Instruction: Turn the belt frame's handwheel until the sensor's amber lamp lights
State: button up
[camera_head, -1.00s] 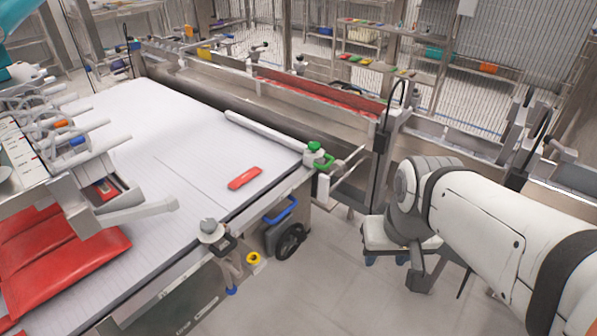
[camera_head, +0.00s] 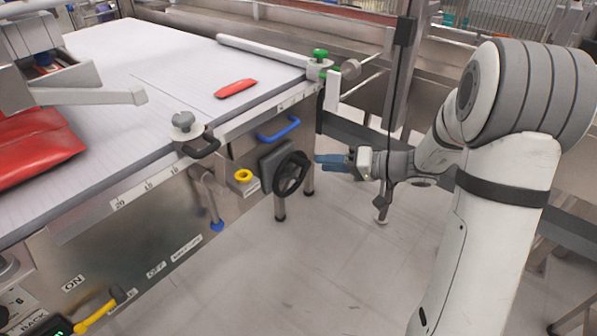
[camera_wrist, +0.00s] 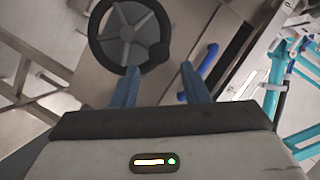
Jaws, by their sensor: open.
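The handwheel (camera_head: 291,173) is a black spoked wheel on the side of the belt frame (camera_head: 150,203), below the belt's right edge. In the wrist view the handwheel (camera_wrist: 128,36) shows at the top, left of centre, with a crank knob at its lower right. My gripper (camera_head: 318,163) is open and empty, with blue fingers pointing left at the wheel from its right. In the wrist view the open fingers (camera_wrist: 160,72) lie just below and right of the wheel, apparently not around its rim. I cannot make out the sensor's lamp, lit or unlit.
A red packet (camera_head: 235,88) lies on the white belt (camera_head: 170,75). The floor below is clear.

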aim_at(301, 161)
jog(key=b+x, duration=0.1)
jog(key=x, duration=0.6)
jog(key=shift+w+a+f, duration=0.1)
jog(key=shift+w+a, duration=0.15)
jog(key=shift+w, duration=0.05)
jog(key=shift+c, duration=0.2)
grip_shut()
